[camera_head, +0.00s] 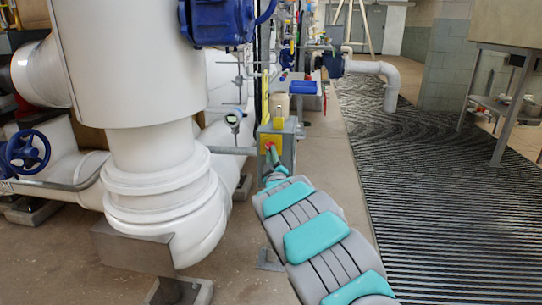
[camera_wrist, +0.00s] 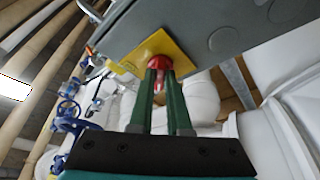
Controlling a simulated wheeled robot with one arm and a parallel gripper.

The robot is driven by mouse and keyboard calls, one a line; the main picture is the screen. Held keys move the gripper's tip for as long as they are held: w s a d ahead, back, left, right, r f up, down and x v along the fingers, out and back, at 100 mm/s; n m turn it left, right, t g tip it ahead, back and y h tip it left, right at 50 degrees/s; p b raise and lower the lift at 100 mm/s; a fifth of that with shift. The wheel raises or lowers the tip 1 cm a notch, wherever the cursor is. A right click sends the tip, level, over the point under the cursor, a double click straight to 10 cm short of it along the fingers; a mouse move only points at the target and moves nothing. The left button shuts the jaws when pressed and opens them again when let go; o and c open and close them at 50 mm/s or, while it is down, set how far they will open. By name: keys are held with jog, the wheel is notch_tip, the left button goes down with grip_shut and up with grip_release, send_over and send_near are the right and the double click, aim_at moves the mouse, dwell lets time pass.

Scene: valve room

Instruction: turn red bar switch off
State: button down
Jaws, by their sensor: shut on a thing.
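The red bar switch (camera_wrist: 159,67) sits on a yellow plate (camera_wrist: 178,52) on the face of a grey box (camera_wrist: 205,30) in the wrist view. My gripper (camera_wrist: 161,72) has its two green fingers closed on the red switch, one on each side. The fingertips partly hide the switch, so its exact angle is hard to tell. In the head view my arm reaches forward to the grey box (camera_head: 287,150), where the yellow plate (camera_head: 270,139) shows on its front. The fingertips and the switch are too small to make out clearly there.
Large white pipes (camera_head: 155,190) stand close on the left of my arm. A blue handwheel (camera_head: 27,150) is at the far left. Dark ribbed floor matting (camera_head: 430,190) lies open on the right. A metal-legged table (camera_head: 503,110) stands at the right edge.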

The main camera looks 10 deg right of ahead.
jog(key=shift+r, duration=0.1)
jog(key=c, duration=0.9)
grip_release()
jog(key=shift+s, duration=0.1)
jog(key=v, duration=0.7)
jog(key=shift+s, duration=0.25)
jog(key=shift+d, duration=0.1)
